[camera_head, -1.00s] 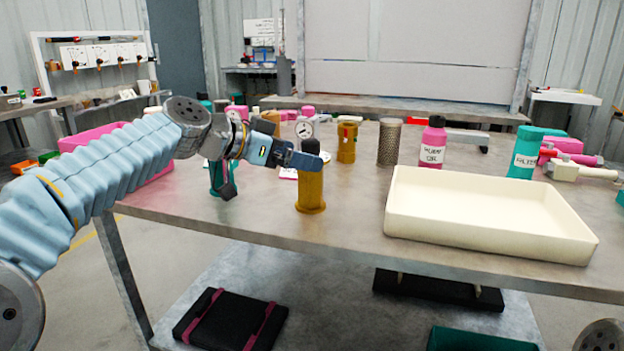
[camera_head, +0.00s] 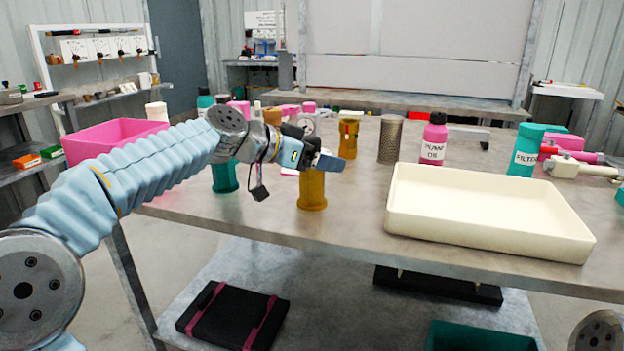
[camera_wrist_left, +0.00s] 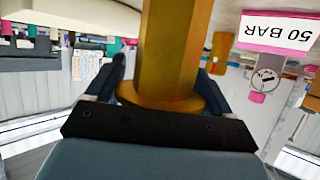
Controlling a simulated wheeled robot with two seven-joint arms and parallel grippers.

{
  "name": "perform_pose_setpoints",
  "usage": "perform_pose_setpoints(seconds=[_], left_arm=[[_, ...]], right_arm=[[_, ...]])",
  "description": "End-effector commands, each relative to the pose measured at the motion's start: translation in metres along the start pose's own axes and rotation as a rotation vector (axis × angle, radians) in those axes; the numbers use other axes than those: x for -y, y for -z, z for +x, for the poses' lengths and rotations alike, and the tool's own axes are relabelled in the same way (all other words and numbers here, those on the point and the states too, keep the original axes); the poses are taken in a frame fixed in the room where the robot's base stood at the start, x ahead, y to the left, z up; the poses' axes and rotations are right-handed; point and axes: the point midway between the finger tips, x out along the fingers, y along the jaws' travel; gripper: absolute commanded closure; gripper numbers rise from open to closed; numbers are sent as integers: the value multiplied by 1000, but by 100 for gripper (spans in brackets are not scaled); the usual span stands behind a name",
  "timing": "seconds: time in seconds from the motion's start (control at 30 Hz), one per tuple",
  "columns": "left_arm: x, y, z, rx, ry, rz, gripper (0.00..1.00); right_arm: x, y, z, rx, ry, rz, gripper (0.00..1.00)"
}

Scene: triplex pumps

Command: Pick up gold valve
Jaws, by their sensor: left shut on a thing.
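A gold valve (camera_head: 312,188) stands upright near the front edge of the metal table. My left gripper (camera_head: 318,161) is shut on its upper part, and the gripper hides the valve's top in the head view. In the left wrist view the gold valve (camera_wrist_left: 172,45) fills the middle, with a wide flange close to the palm and the gripper's dark fingers on both sides of it. A second gold valve (camera_head: 348,138) with a red detail stands farther back. My right gripper is not in view.
A cream tray (camera_head: 490,225) takes up the table's right front. A teal cylinder (camera_head: 225,178) stands left of the held valve. A pink bin (camera_head: 110,138) is at the left. A mesh cylinder (camera_head: 390,140), a pink bottle (camera_head: 433,140) and a teal filter can (camera_head: 525,150) stand behind the tray.

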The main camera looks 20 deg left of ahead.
Motion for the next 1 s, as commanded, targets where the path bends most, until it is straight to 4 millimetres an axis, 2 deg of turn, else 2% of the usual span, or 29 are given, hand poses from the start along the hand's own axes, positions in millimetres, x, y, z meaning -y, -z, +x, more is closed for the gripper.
perform_pose_setpoints(seconds=[0.03,0.1,0.43,0.57,0.63,0.9,1.0], left_arm=[[0,0,0,0,0,0,55],[0,0,0,0,0,0,65],[0,6,-3,-3,1,2,65],[0,20,-8,-5,1,3,65],[-1,34,-14,-6,1,4,65],[-35,74,-78,-6,3,5,65],[-53,72,-101,-5,3,4,65]], right_arm=[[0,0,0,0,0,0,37],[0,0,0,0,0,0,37],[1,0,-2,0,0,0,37],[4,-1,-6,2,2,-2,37],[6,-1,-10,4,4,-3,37],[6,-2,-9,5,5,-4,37],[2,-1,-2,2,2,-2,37]])
